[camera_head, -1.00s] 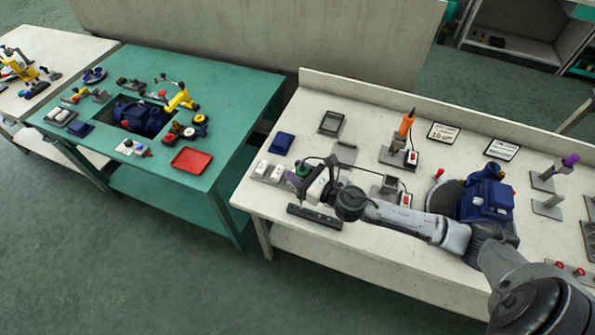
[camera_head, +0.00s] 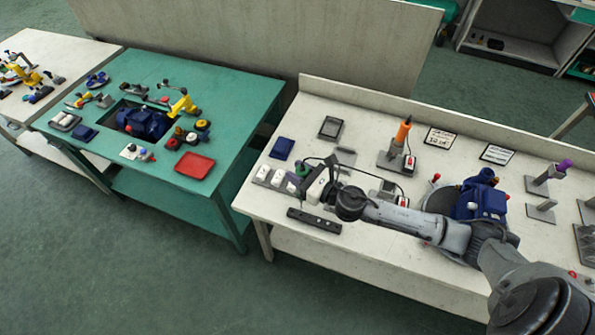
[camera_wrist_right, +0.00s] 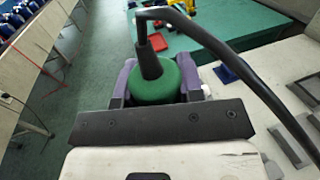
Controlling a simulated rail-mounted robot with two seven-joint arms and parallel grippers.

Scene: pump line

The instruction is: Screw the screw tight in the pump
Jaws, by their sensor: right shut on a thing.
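My right gripper (camera_head: 303,178) is over the left end of the white table. In the right wrist view its purple fingers (camera_wrist_right: 155,85) are shut on a green tool (camera_wrist_right: 154,82) with a black cable running from its top. In the head view the green tool (camera_head: 301,168) shows as a small patch beside the gripper; its tip is hidden. The blue pump (camera_head: 482,200) stands on the white table, to the right of the gripper, partly behind my right arm. The screw cannot be made out. My left gripper is out of view.
White blocks (camera_head: 263,172) and a black bar (camera_head: 314,220) lie close to the gripper. An orange-handled tool (camera_head: 403,132) and a purple-handled tool (camera_head: 562,166) stand in holders. The green table (camera_head: 230,110) at left carries another blue pump (camera_head: 145,122) and a red tray (camera_head: 195,166).

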